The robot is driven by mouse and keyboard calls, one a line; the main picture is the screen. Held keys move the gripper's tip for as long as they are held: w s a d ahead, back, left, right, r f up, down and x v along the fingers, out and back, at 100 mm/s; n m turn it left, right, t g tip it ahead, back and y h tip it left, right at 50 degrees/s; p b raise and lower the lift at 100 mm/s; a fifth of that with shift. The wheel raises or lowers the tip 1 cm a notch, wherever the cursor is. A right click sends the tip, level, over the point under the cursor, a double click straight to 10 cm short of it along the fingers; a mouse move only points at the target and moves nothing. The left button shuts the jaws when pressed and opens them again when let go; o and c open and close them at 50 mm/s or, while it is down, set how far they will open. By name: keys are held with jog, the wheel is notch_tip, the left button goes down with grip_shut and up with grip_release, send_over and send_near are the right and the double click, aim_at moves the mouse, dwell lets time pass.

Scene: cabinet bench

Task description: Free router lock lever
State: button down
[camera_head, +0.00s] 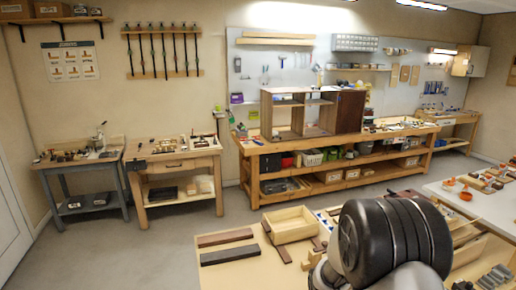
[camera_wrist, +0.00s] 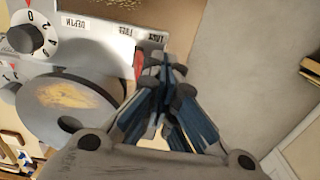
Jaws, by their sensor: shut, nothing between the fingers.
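In the wrist view, the router (camera_wrist: 95,58) fills the upper left, with a pale grey body. It carries a white numbered dial (camera_wrist: 33,38) and a large round grey disc (camera_wrist: 75,104) with a worn yellowish patch. Upside-down labels read depth (camera_wrist: 78,22) and lock and free (camera_wrist: 128,30). My gripper (camera_wrist: 165,72) is shut and empty, its tips at the router's right edge, just below the lock and free label. A small red pointer (camera_wrist: 139,66) shows just left of the fingertips. The lock lever is not clearly visible; whether the fingers touch it, I cannot tell.
In the head view, a wooden bench (camera_head: 230,272) in front holds an open wooden box (camera_head: 293,226) and dark strips (camera_head: 230,249). A white table (camera_head: 480,203) with small parts stands at right. A long workbench (camera_head: 350,161) lines the back wall. Floor at left is clear.

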jog(key=shift+w+d, duration=0.25)
jog(key=shift+d, duration=0.4)
jog(key=shift+a+r, duration=0.1)
jog(key=shift+r, duration=0.05)
jog(key=shift+s+a+r+p, duration=0.15)
jog(key=shift+a+r+p, duration=0.1)
jog(key=shift+r+p, duration=0.15)
jog(key=shift+s+a+r+p, duration=0.1)
jog(key=shift+a+r+p, duration=0.2)
jog(key=shift+r, duration=0.2)
notch_tip(320, 180, up, 7)
jog(key=p, duration=0.4)
jog(key=shift+p, duration=0.35)
